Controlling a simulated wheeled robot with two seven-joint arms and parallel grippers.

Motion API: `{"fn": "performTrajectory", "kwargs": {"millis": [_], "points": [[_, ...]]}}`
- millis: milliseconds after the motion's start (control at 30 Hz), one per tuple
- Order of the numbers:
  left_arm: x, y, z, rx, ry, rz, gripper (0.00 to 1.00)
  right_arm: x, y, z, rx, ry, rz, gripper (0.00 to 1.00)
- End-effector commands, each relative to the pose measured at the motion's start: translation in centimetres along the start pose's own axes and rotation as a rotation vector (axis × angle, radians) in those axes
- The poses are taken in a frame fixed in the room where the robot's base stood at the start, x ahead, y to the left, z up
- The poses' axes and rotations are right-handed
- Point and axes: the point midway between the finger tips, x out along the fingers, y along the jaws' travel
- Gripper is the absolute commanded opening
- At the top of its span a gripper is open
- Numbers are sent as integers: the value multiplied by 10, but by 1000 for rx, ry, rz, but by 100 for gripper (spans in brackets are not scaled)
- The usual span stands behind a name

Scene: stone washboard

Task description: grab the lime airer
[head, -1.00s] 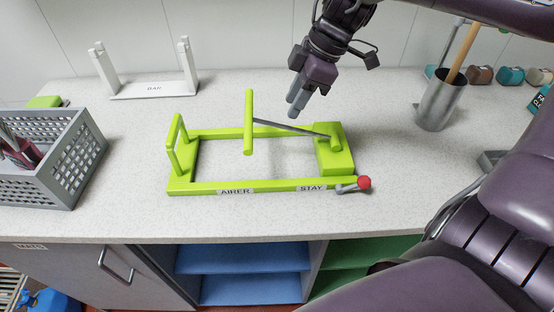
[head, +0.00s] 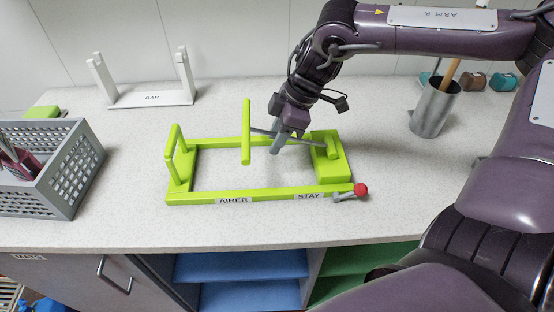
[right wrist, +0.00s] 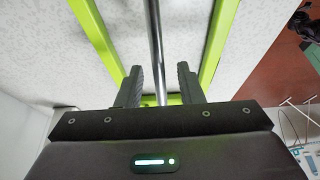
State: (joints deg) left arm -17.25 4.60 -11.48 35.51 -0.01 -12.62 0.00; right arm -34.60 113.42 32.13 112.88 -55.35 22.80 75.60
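The lime airer (head: 280,194) lies on the counter, a long frame labelled AIRER and STAY. A small lime upright loop (head: 173,152) stands at its left end and a lime block (head: 333,172) at its right. A lime crossbar (head: 246,130) sits on the end of a thin grey rod (head: 310,140) that runs to the block. My right gripper (head: 275,148) is over the middle of the rod, fingers down. In the right wrist view, the rod (right wrist: 154,40) passes between its two open fingers (right wrist: 159,88), with a gap on each side. My left gripper is not in view.
A red-knobbed grey lever (head: 361,189) is at the airer's front right corner. A grey perforated crate (head: 75,170) stands left, a white stand (head: 150,98) behind, and a metal cup (head: 433,108) back right. The counter's front strip (head: 120,225) is clear.

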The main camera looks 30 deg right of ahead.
Motion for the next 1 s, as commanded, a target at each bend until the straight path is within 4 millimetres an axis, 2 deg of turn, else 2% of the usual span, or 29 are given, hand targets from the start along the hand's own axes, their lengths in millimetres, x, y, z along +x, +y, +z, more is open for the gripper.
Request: {"fn": "performTrajectory", "kwargs": {"millis": [67,300,1000], "points": [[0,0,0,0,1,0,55,0,0,0,0,0,0,33],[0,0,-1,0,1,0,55,0,0,0,0,0,0,1],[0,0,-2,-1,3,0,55,0,0,0,0,0,0,0]]}}
